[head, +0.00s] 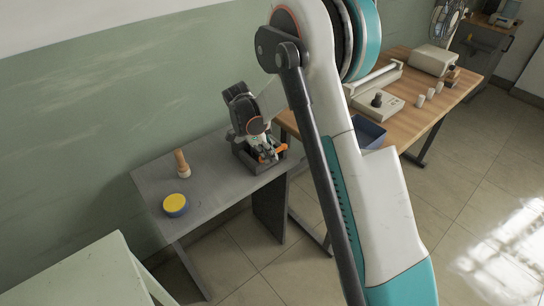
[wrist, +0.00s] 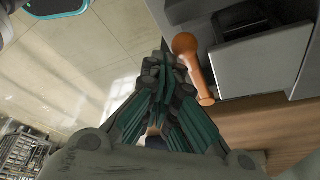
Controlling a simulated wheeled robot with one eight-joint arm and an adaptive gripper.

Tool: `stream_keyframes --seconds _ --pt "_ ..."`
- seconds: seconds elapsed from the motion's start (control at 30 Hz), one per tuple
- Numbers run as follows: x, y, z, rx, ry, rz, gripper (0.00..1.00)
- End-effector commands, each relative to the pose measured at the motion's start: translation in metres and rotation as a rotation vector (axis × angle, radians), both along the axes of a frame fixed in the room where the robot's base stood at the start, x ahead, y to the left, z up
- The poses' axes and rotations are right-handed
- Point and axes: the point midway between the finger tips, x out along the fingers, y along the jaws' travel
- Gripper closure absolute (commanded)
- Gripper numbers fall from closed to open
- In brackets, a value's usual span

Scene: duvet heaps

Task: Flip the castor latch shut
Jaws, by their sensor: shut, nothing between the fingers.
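In the head view the orange lever (head: 275,152) sticks out to the right from the dark block (head: 247,160) at the table's right end. My gripper (wrist: 167,65) is shut and empty, its fingertips just left of the lever's rounded end. I cannot tell whether they touch. In the head view my gripper (head: 263,145) is small, over the block, and partly blends with it.
The grey table (head: 220,203) also holds a wooden-handled stamp or brush (head: 182,163) and a yellow-topped blue round tin (head: 175,205), both left of the block. A wooden table (head: 440,92) with a blue bin (head: 369,133) stands to the right. Tiled floor lies open in front.

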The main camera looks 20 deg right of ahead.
Motion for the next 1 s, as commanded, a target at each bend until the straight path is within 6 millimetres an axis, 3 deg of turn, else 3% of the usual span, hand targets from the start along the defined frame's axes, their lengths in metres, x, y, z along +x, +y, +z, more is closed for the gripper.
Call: stream_keyframes --seconds 0.67,0.83,1.0 --pt "0.003 0.003 0.002 0.002 -0.002 0.003 1.0" --pt "0.005 0.009 0.019 0.002 -0.001 0.004 1.0" --pt "0.008 0.02 0.052 0.001 -0.001 0.003 1.0"
